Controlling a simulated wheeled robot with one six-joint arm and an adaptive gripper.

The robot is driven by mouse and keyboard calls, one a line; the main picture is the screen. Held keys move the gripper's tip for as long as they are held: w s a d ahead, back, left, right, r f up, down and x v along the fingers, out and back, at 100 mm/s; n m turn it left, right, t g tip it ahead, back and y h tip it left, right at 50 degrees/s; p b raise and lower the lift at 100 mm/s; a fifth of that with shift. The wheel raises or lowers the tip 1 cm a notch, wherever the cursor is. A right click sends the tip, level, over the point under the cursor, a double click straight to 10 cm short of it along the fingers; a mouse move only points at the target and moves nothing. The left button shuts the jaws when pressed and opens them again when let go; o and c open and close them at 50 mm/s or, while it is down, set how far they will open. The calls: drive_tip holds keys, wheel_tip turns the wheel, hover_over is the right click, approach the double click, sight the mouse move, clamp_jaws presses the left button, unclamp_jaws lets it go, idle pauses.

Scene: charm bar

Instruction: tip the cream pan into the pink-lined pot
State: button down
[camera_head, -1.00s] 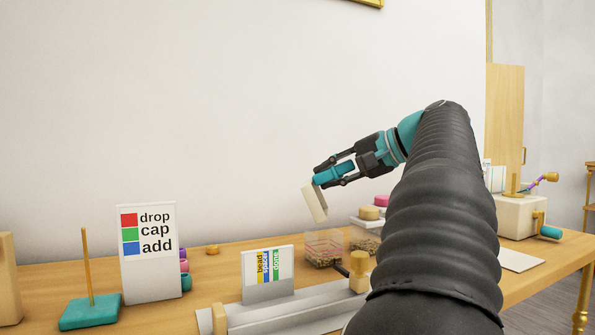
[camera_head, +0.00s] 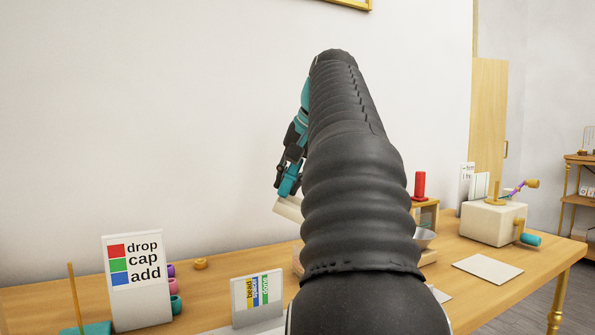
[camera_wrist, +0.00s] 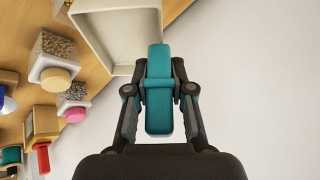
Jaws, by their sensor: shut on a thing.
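My gripper (camera_wrist: 158,92) is shut on the teal handle of the cream pan (camera_wrist: 122,35). The wrist view shows the pan's pale inside, and I see no contents in the part that shows. In the head view my gripper (camera_head: 284,178) points down, left of my arm, and the pan (camera_head: 287,208) hangs tilted below it, partly hidden by my arm. The pan is above the table, apart from it. I cannot make out the pink-lined pot clearly now; my arm covers that part of the table in the head view.
A bead jar with a yellowish cap (camera_wrist: 60,78) and one with a pink cap (camera_wrist: 75,114) show in the wrist view. A drop-cap-add sign (camera_head: 133,290) and a smaller sign (camera_head: 257,295) stand at left. A cream crank box (camera_head: 492,224) and flat card (camera_head: 487,269) are at right.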

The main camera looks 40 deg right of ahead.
drive_tip(key=shift+w+a+g+h, duration=0.25)
drive_tip(key=shift+w+g+h, duration=0.05)
drive_tip(key=shift+g, duration=0.1)
drive_tip(key=shift+w+a+n+g+h, duration=0.35)
drive_tip(key=shift+w+n+g+h, duration=0.05)
drive_tip(key=shift+g+h, duration=0.4)
drive_tip(key=shift+w+a+r+g+h, duration=0.15)
drive_tip(key=shift+w+a+g+h, duration=0.05)
drive_tip(key=shift+g+h, duration=0.3)
